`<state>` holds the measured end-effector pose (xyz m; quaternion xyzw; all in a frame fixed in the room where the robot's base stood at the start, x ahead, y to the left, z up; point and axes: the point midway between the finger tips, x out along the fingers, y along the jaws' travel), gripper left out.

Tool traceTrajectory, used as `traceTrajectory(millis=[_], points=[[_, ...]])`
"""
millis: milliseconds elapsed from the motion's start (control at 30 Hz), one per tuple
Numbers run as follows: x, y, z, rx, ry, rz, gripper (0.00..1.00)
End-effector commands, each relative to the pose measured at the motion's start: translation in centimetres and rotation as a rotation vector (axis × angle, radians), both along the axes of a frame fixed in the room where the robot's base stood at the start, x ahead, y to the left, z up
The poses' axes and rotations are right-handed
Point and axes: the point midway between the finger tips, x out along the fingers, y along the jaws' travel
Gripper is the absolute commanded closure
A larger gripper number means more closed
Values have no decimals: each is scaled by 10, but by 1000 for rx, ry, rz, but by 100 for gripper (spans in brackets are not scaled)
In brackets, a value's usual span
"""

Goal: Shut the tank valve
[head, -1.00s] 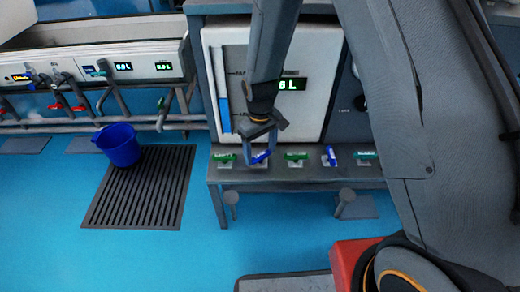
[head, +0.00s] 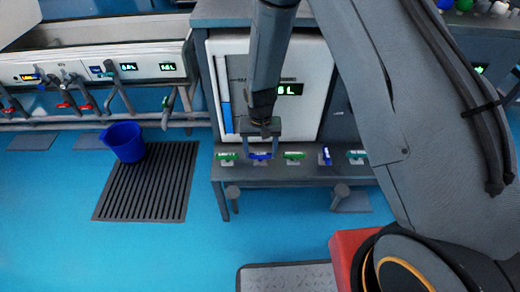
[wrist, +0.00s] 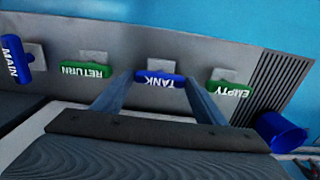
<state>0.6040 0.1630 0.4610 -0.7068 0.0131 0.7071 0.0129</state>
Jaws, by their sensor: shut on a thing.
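The tank valve has a blue handle marked TANK (wrist: 160,80), and it also shows in the head view (head: 260,156) on the bench front below the white gauge panel. The handle lies crosswise, along the row of valves. My gripper (head: 260,151) reaches down over it from above. In the wrist view one finger is at each end of the handle, and the jaws are shut on it. The handle's underside and stem are mostly hidden.
Beside it are the green RETURN handle (wrist: 87,70) and green EMPTY handle (wrist: 232,88). The blue MAIN handle (wrist: 15,60) stands turned across the row. A blue bucket (head: 125,143) stands on a floor grate (head: 146,190).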

Motion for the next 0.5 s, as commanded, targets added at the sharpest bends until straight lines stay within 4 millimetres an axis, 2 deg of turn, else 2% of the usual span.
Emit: traceTrajectory(millis=[467, 500], points=[[1, 0, 0, 0, -1, -14, 57], [0, 0, 0, 0, -1, -14, 28]])
